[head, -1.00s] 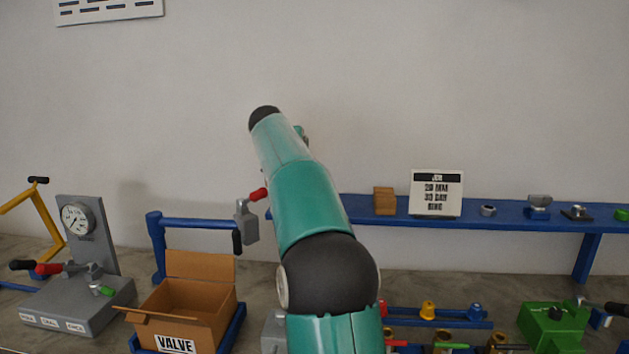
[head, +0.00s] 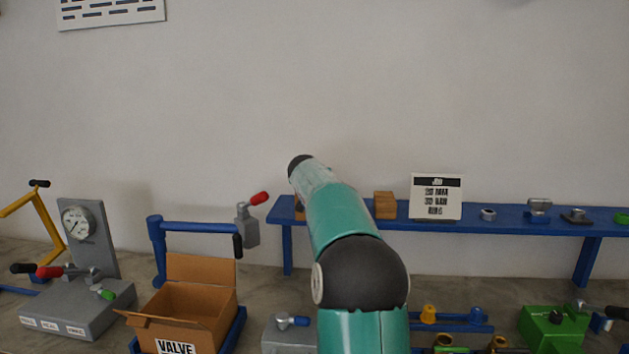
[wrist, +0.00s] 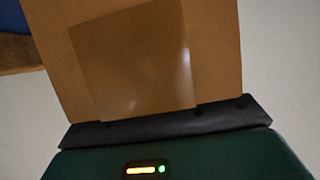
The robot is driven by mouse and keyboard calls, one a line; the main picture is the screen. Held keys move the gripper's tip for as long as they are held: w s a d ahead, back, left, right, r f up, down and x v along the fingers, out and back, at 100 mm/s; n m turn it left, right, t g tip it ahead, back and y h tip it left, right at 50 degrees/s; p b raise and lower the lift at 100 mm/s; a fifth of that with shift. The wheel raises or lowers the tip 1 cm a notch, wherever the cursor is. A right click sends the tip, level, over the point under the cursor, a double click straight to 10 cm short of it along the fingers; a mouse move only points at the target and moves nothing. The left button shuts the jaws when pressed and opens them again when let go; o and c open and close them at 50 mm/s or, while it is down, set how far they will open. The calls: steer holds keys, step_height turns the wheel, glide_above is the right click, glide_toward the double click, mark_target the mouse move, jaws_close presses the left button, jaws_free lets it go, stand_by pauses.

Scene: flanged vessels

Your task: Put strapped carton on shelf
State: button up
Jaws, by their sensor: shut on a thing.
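No strap can be made out on this face. In the head view my arm hides the gripper. A small brown edge (head: 299,207) shows just left of my arm, at the shelf's left end; I cannot tell whether it is the held carton. The blue shelf (head: 520,226) runs along the wall. A brown block (head: 385,204) stands on it, right of my arm.
The shelf also bears a white sign (head: 436,197) and several small metal fittings. An open cardboard box (head: 200,302) marked VALVE stands below left, near a blue rail (head: 200,227) and a grey gauge stand (head: 85,235). A green block (head: 553,330) is at lower right.

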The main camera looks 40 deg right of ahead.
steer(key=shift+s+d+r, duration=0.15)
steer(key=shift+r, duration=0.05)
steer(key=shift+f, duration=0.1)
steer(key=o, duration=2)
steer(key=shift+f, duration=0.25)
steer(key=shift+c, duration=0.2)
steer(key=shift+r, duration=0.25)
steer(key=v, duration=1.2)
steer(key=shift+f, duration=0.15)
